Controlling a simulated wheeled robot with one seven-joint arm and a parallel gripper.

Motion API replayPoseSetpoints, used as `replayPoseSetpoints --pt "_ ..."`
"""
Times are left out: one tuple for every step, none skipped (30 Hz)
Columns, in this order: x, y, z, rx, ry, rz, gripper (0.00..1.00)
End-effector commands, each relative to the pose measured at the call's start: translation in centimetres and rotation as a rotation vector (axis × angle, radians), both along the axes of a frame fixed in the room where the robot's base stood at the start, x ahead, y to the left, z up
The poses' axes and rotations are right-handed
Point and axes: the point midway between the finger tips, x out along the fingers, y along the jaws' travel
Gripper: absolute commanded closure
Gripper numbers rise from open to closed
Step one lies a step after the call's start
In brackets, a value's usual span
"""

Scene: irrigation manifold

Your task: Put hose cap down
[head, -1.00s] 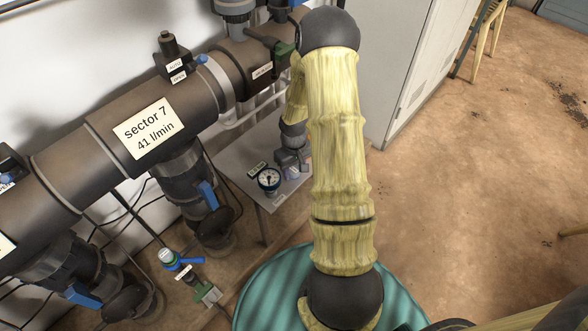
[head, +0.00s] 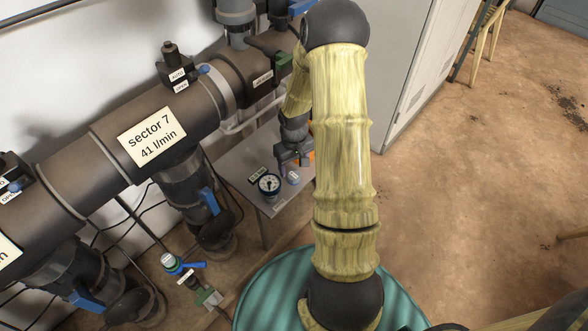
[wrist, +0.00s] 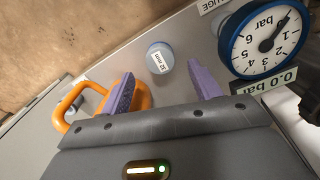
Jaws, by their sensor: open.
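The hose cap is a small blue-grey round cap with a "32 mm" label (wrist: 160,57). It stands on the grey shelf, and it also shows in the head view (head: 293,178) just right of the gauge. My gripper (wrist: 162,78) is open, with its two purple fingers apart and nothing between them. In the wrist view the cap lies ahead of the gap between the fingertips, apart from both. In the head view my gripper (head: 290,160) is over the shelf, just behind the cap, partly hidden by my arm.
A blue-rimmed pressure gauge (wrist: 262,40) stands close beside the right finger. An orange handled object (wrist: 70,105) lies by the left finger, partly hidden by the gripper. The grey shelf (head: 278,208) has bare room near its front edge. The large pipe (head: 150,125) runs at the left.

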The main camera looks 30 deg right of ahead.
Motion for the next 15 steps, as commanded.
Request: replayPoseSetpoints --pt "0.0 0.0 1.1 0.000 -0.001 -0.001 0.37" --pt "0.0 -0.1 1.5 -0.001 -0.001 -0.002 0.37" --pt "0.0 -0.1 1.9 0.000 0.000 -0.002 0.37" --pt "0.0 -0.1 2.1 0.000 0.000 -0.002 0.37" --pt "0.0 -0.1 2.3 0.000 0.000 -0.002 0.37" --pt "-0.1 0.0 2.4 0.000 0.001 -0.002 0.37" --pt "-0.1 0.0 2.5 0.000 0.001 -0.002 0.37" --pt "-0.1 0.0 2.5 0.001 0.001 -0.001 0.37" --pt "-0.1 0.0 2.5 0.001 0.002 -0.001 0.37" --pt "-0.1 0.0 2.5 0.001 0.002 -0.001 0.37" --pt "-0.1 0.0 2.5 0.001 0.002 -0.001 0.37" --pt "-0.1 0.0 2.4 0.001 0.002 -0.001 0.37" --pt "-0.1 0.0 2.4 0.001 0.002 -0.001 0.37" --pt "-0.1 0.0 2.4 0.001 0.002 -0.001 0.37" --pt "-0.1 0.0 2.4 0.001 0.002 -0.001 0.37"
